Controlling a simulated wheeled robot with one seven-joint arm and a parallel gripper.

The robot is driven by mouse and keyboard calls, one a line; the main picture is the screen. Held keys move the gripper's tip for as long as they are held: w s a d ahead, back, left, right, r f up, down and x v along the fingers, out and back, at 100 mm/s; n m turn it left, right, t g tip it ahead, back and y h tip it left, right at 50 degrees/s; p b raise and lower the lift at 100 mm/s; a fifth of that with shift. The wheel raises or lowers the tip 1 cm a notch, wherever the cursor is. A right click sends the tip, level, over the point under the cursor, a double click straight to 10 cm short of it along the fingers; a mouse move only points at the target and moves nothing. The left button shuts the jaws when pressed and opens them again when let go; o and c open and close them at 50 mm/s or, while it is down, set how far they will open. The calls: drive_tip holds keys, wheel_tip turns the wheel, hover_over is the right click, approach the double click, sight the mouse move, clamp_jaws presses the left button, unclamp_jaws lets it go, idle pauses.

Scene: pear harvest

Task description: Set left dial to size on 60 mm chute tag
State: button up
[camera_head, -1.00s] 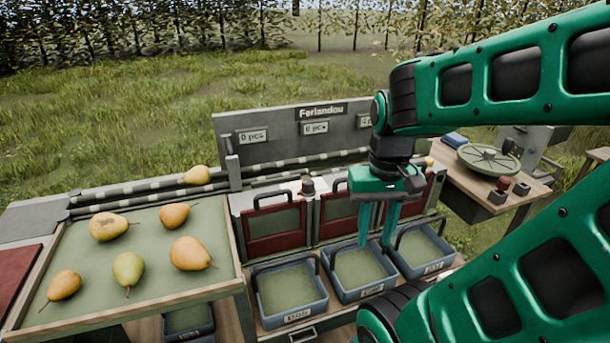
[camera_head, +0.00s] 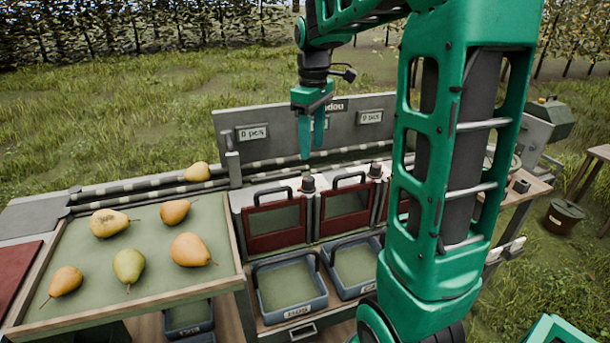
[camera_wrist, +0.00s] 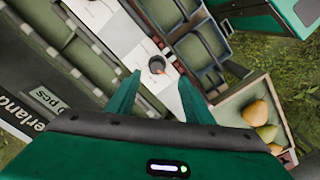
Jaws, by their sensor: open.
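The left dial (camera_head: 308,184) is a small dark knob on a pale housing, beside the leftmost red-framed chute gate (camera_head: 275,222). A second dial (camera_head: 375,170) stands farther right. My gripper (camera_head: 311,152) points down with green fingers apart, above and behind the left dial in the head view. In the wrist view a round dark dial (camera_wrist: 157,65) shows between and beyond the fingertips (camera_wrist: 160,80), apparently the left one; nothing is between the fingers. Its setting is too small to read. I cannot make out a 60 mm chute tag; bin labels (camera_head: 298,310) are blurred.
A wooden tray (camera_head: 237,250) with several pears stands at left. One pear (camera_head: 197,172) lies on the conveyor rails. The upright back panel (camera_head: 232,118) with count displays is close behind my gripper. Blue bins (camera_head: 322,300) sit below the gates. My arm hides the right side.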

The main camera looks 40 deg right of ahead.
sight(308, 178)
drive_tip(key=shift+n, duration=0.3)
drive_tip(key=f, duration=0.3)
drive_tip(key=w+f, duration=0.1)
drive_tip(key=f, duration=0.6)
drive_tip(key=shift+w+f, duration=0.25)
drive_tip(key=shift+f, duration=0.15)
drive_tip(key=c, duration=1)
